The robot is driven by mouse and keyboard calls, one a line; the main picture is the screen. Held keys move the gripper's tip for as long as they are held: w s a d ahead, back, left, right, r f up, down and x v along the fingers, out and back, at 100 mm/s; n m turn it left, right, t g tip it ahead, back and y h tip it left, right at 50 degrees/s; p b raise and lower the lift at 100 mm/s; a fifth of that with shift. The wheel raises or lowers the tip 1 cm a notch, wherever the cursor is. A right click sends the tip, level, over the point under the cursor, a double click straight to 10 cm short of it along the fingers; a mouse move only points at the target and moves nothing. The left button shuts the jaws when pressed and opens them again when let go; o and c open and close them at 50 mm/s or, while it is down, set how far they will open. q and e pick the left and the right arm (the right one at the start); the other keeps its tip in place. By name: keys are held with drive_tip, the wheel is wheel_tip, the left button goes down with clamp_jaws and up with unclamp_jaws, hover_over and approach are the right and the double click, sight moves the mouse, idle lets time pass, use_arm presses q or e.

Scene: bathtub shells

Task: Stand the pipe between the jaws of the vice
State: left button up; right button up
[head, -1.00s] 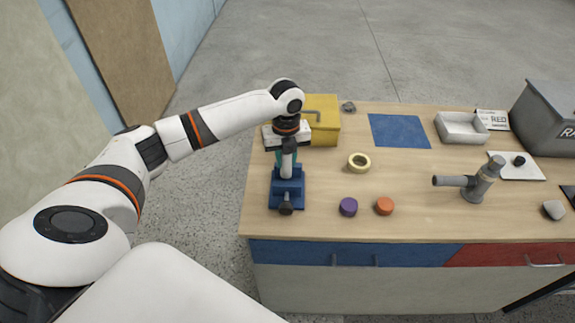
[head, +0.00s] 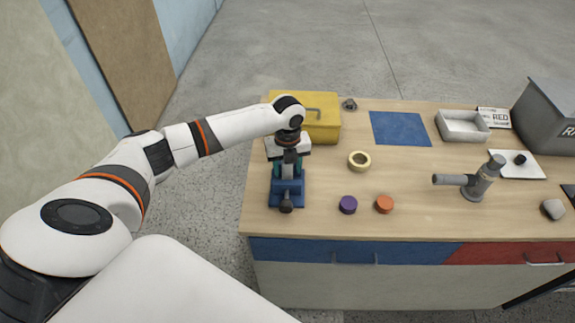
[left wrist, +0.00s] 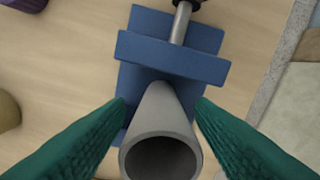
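The blue vice (head: 287,197) stands at the left front of the table, its screw handle facing me. In the left wrist view, one blue jaw (left wrist: 172,58) and the screw show. The grey hollow pipe (left wrist: 163,112) stands about upright over the vice base, close to this jaw; it also shows in the head view (head: 288,171). The other jaw is mostly hidden by the pipe and fingers. My left gripper (left wrist: 161,108) is around the pipe from above, its green fingers open with a gap on each side. My right gripper is out of view.
A yellow toolbox (head: 320,108) stands just behind my left gripper. A tape ring (head: 359,161), a purple disc (head: 348,205) and an orange disc (head: 384,204) lie right of the vice. A grey pipe fitting (head: 474,186) stands farther right. A blue mat (head: 400,128) lies behind.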

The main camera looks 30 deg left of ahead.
use_arm(q)
drive_tip(key=shift+r, duration=0.15)
wheel_tip(320, 180, up, 11)
drive_tip(key=b, duration=0.3)
drive_tip(key=shift+r, duration=0.55)
